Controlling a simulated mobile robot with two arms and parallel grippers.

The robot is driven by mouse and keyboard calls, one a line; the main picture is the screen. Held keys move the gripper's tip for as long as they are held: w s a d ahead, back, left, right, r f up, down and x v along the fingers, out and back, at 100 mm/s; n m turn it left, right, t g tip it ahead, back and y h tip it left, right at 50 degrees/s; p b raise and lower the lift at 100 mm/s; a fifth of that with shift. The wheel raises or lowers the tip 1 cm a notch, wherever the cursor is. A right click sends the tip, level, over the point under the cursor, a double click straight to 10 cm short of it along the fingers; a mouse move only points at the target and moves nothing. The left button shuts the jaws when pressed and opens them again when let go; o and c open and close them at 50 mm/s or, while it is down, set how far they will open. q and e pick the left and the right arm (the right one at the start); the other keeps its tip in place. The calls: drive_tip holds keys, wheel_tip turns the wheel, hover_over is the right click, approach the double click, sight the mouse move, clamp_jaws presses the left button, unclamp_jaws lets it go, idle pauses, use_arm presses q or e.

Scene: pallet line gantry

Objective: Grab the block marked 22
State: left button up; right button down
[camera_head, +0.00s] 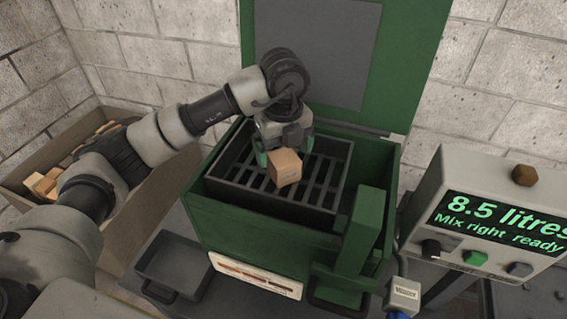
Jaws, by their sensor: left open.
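A light brown wooden block (285,168) is over the black slotted grate (325,178) inside the green machine. It looks tilted, and faint marks on its face are too small to read, so I cannot tell if it says 22. My left gripper (284,152) is open directly above the block, with its green-tipped fingers to either side of the block's top. Whether the fingers touch the block, or whether it rests on the grate, I cannot tell. My right gripper is not in view.
A bin (40,160) of wooden pieces stands at the left. The green machine's raised lid (415,50) is behind the grate and a green post (361,232) stands at its right. A grey tray (175,262) lies front left. A control box (440,175) reading "8.5 litres" is at the right.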

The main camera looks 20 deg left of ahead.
sight(284, 157)
use_arm(q)
drive_tip(key=f, duration=0.1)
drive_tip(key=f+p, duration=0.1)
drive_tip(key=f, duration=0.1)
drive_tip(key=f+p, duration=0.1)
drive_tip(key=shift+w+a+f, duration=0.1)
drive_tip(key=shift+w+f, duration=0.05)
drive_tip(key=shift+w, duration=0.25)
drive_tip(key=shift+f, duration=0.6)
drive_tip(key=c, duration=1)
drive_tip(key=shift+r, duration=0.15)
